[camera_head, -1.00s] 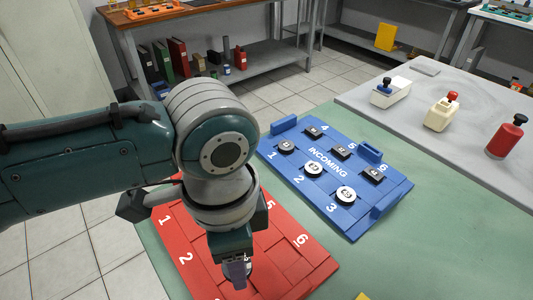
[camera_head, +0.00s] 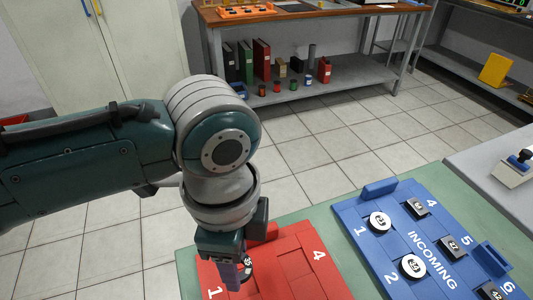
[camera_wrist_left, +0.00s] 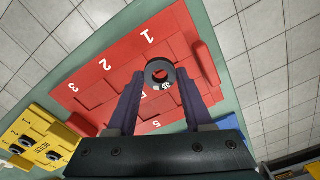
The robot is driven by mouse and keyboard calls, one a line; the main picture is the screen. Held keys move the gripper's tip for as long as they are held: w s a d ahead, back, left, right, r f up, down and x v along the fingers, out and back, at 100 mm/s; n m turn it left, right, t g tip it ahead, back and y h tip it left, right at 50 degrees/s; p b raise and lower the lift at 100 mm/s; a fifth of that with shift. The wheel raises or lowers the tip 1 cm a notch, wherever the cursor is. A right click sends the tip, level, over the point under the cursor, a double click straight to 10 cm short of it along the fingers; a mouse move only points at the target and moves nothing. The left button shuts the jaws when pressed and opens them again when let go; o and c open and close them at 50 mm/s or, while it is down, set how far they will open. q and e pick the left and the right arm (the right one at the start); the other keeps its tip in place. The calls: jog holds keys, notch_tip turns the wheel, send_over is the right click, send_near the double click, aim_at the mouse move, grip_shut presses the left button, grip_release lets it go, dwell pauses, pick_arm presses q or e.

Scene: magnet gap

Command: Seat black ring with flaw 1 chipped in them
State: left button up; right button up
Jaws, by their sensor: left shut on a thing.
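My left gripper (camera_head: 240,272) is shut on a black ring (camera_head: 247,272) with a white label, over the red tray (camera_head: 287,262). In the left wrist view, the ring (camera_wrist_left: 150,77) shows its round hole between my gripper's fingertips (camera_wrist_left: 160,80); the label seems to read 35. The ring appears over the end of the red tray (camera_wrist_left: 108,87) near number 1. The head view does not show whether it touches the tray. A chip on the ring cannot be made out. My right gripper is not in view.
The blue INCOMING tray (camera_head: 352,213) stands to the right, holding round white-topped pieces (camera_head: 380,223) and dark squarish pieces (camera_head: 417,207). A yellow tray (camera_wrist_left: 35,135) lies at the left in the wrist view. A stamp-like item (camera_head: 517,165) stands on the grey bench.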

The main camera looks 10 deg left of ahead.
pick_arm(q)
jog(key=shift+r, duration=0.1)
jog(key=shift+f+b, duration=1.85)
jog(key=shift+f, duration=1.1)
jog(key=shift+f, duration=0.15)
jog(key=o, duration=1.3)
jog(key=c, duration=0.5)
